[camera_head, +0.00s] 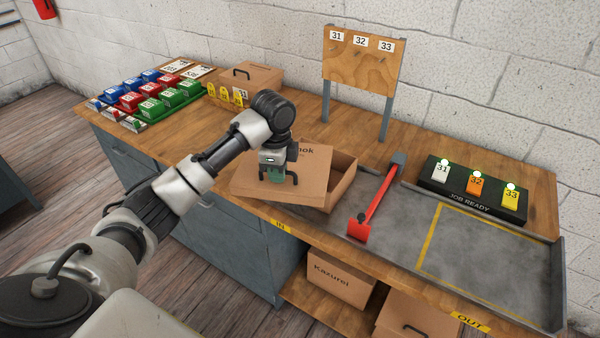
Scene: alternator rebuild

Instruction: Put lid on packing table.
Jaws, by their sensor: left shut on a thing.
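My left gripper (276,174) points down and is shut on the black handle of a tan cardboard lid (310,172). The lid has dark lettering near its far edge, partly hidden by my gripper. It lies over the left part of an open cardboard box (343,184), whose right part shows open. I cannot tell whether the lid touches the box. The packing table (225,165) has a wooden top, with the box near its front edge by the yellow IN label (281,227). My right gripper is not in view.
Right of the box are a red-handled bar (378,205), a grey tray (480,262) with a bare yellow-outlined area, and a JOB READY block (468,203) with tags. A numbered board (360,62) stands behind. A handled box (250,78) and coloured bins (150,98) stand at the left.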

